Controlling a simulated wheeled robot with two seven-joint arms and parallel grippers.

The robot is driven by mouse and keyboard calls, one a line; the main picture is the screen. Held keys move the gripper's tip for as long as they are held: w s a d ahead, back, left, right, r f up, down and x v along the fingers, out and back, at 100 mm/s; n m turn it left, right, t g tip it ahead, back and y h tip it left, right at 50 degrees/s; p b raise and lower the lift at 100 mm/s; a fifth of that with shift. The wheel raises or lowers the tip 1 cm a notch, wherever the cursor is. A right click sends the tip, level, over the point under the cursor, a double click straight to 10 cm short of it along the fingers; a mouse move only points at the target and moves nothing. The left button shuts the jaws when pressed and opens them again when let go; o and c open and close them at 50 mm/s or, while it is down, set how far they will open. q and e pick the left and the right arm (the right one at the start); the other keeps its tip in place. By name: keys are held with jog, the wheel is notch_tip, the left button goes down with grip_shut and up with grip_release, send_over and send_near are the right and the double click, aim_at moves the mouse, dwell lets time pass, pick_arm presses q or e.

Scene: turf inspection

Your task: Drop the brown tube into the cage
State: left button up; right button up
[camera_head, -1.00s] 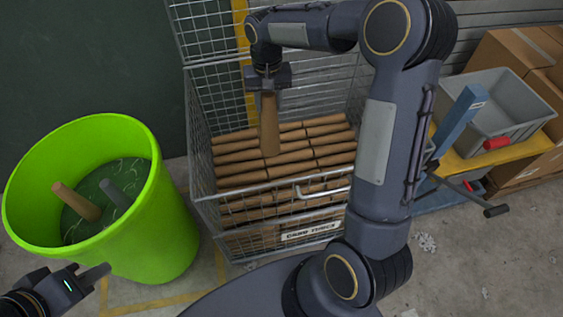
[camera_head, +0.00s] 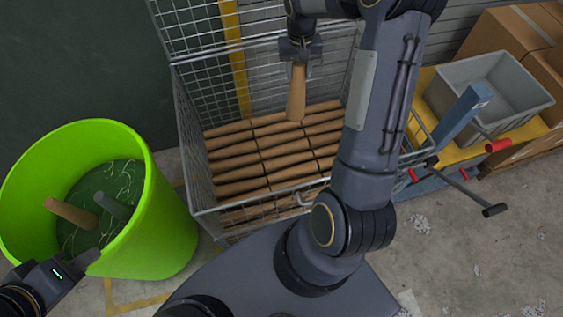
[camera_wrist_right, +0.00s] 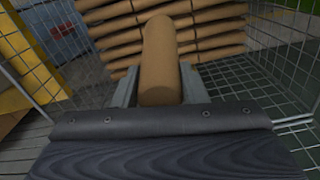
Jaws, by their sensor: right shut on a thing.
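A brown tube (camera_head: 296,95) hangs nearly upright from my right gripper (camera_head: 298,62), which is shut on its upper end. It also shows between the fingers in the right wrist view (camera_wrist_right: 160,60). The tube is over the inside of the wire cage (camera_head: 192,150), above stacked brown tubes (camera_head: 250,165) lying in rows. I cannot tell whether its lower end touches the stack. My left gripper (camera_head: 85,262) is at the lower left, beside the green bin; its fingers are too unclear to judge.
The bright green bin (camera_head: 165,235) stands left of the cage, with a brown tube (camera_head: 70,214) and a grey tube (camera_head: 112,206) inside. A grey crate (camera_head: 530,105) sits on a yellow-topped cart at right, near cardboard boxes (camera_head: 510,40).

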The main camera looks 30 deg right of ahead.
jog(key=shift+f+b, duration=0.65)
jog(key=shift+f, duration=0.75)
jog(key=o, duration=1.3)
jog(key=shift+c, duration=0.2)
jog(key=shift+r, duration=0.1)
notch_tip(320, 180, up, 8)
jog(key=shift+f+b, duration=0.25)
jog(key=shift+b, duration=0.15)
jog(key=shift+r, duration=0.1)
